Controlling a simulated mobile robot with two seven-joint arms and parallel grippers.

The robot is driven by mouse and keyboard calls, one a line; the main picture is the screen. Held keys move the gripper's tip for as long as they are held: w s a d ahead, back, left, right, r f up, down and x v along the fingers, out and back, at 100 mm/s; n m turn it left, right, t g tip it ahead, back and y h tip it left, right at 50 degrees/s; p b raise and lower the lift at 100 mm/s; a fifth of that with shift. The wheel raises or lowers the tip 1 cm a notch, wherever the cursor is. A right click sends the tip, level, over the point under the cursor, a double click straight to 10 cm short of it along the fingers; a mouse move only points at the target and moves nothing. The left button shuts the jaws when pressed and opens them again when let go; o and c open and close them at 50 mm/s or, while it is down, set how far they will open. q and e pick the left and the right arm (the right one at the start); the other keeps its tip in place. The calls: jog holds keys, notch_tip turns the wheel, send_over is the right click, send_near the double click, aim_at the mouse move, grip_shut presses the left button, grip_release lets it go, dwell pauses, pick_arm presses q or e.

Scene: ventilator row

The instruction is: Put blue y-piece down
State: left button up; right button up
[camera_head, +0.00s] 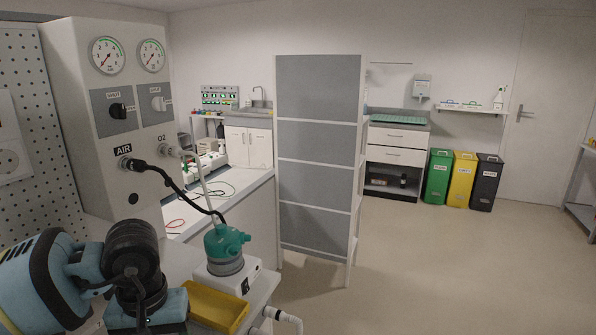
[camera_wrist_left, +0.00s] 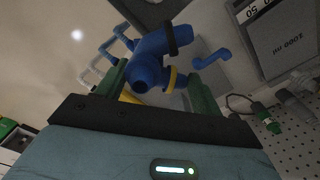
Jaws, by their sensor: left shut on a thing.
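The blue y-piece (camera_wrist_left: 148,62) is between the green fingers of my left gripper (camera_wrist_left: 158,84) in the left wrist view. It has a dark band on one arm and a yellow ring on another. My left gripper is shut on it. In the head view my left arm is at the lower left, and its fingers and the y-piece are hidden. My right gripper is in neither view.
A yellow tray (camera_head: 236,322) lies beside my left arm. Behind it, a teal device (camera_head: 224,240) with a black hose stands on a white base. A gauge panel (camera_head: 128,75) rises at the left. A blue elbow (camera_wrist_left: 212,60) shows beside the y-piece.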

pick_arm(q)
jog(key=shift+s+d+m, duration=0.45)
jog(key=shift+s+m, duration=0.25)
jog(key=shift+m, duration=0.5)
jog(key=shift+f, duration=0.1)
